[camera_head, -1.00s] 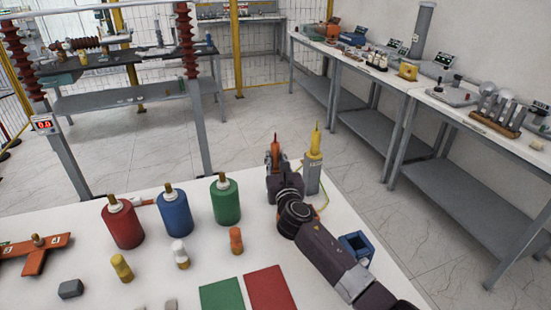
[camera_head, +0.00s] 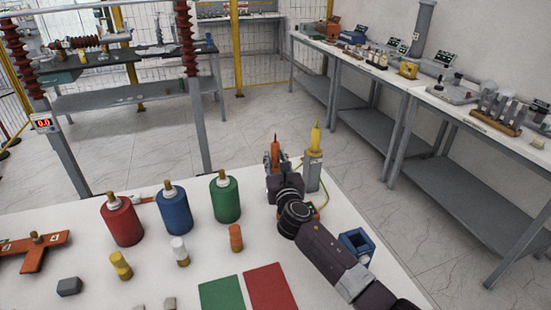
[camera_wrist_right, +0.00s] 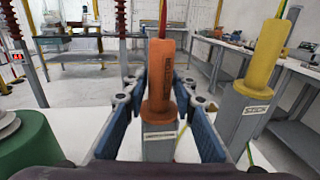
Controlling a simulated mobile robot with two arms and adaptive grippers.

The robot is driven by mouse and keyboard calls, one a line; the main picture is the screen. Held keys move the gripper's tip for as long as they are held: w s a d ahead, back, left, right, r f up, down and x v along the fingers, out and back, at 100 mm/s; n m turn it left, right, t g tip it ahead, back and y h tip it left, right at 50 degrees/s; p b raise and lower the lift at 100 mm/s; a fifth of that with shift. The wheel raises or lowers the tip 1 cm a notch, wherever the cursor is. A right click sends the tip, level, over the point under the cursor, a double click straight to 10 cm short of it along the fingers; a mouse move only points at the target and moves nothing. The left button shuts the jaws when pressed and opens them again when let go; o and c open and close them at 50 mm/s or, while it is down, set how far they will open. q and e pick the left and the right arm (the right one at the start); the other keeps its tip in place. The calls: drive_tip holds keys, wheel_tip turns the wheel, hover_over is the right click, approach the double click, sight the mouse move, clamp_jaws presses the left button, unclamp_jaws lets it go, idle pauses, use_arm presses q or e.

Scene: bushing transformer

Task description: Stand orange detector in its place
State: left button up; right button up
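The orange detector (camera_wrist_right: 160,75) stands upright in a grey holder (camera_wrist_right: 159,142) in the right wrist view. It also shows in the head view (camera_head: 275,152) at the table's far right part. My right gripper (camera_wrist_right: 159,98) is open around it, with a blue-padded finger on each side and a visible gap to the detector. In the head view my right gripper (camera_head: 277,163) hides the holder and the detector's lower part. The yellow detector (camera_wrist_right: 267,55) stands upright in its own grey holder (camera_wrist_right: 241,115) just to the right. My left gripper is not in view.
Red (camera_head: 122,221), blue (camera_head: 174,210) and green (camera_head: 225,198) cylinders stand left of my right arm. Small parts and coloured mats lie nearer. A blue open box (camera_head: 357,245) is right of my arm. The white table (camera_head: 150,285) ends just beyond the holders.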

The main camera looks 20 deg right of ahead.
drive_tip(key=shift+o, duration=1.3)
drive_tip(key=shift+f, duration=0.1)
